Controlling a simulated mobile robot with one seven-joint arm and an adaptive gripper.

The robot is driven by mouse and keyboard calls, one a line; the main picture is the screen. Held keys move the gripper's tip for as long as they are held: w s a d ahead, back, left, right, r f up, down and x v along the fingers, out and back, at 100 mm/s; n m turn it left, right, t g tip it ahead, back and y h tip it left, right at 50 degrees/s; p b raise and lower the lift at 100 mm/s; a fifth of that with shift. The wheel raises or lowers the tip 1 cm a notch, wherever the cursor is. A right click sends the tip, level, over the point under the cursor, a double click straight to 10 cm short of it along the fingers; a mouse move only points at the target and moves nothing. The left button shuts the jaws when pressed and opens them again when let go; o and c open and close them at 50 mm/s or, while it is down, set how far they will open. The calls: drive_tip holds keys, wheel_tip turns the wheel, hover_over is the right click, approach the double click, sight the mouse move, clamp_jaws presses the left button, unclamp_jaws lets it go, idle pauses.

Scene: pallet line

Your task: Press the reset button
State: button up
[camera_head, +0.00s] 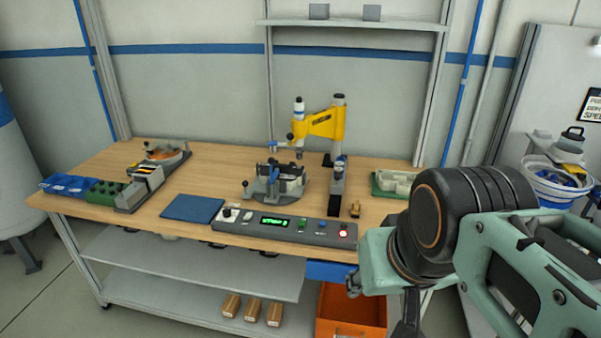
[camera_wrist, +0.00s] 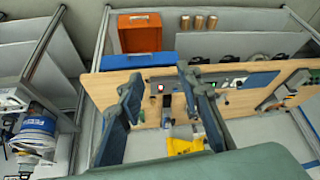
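A grey control panel (camera_head: 262,232) lies along the front edge of the wooden workbench. It has a black knob (camera_head: 227,212), a lit green display (camera_head: 275,221), a green button (camera_head: 302,224), a blue button (camera_head: 322,223) and a red-lit control (camera_head: 343,233) at its right end. The labels are too small to read. The wrist view shows the panel (camera_wrist: 208,85) and the red light (camera_wrist: 160,88) upside down. My gripper (camera_wrist: 158,78) is open and empty, its two fingers apart. In the head view my arm is right of the panel, near the bench front.
A yellow press (camera_head: 325,124) and a round fixture (camera_head: 275,184) stand behind the panel. A blue mat (camera_head: 193,208) lies left of it, and a green tray (camera_head: 384,184) lies behind right. An orange bin (camera_head: 350,312) stands below the bench.

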clamp_jaws()
idle(1.2)
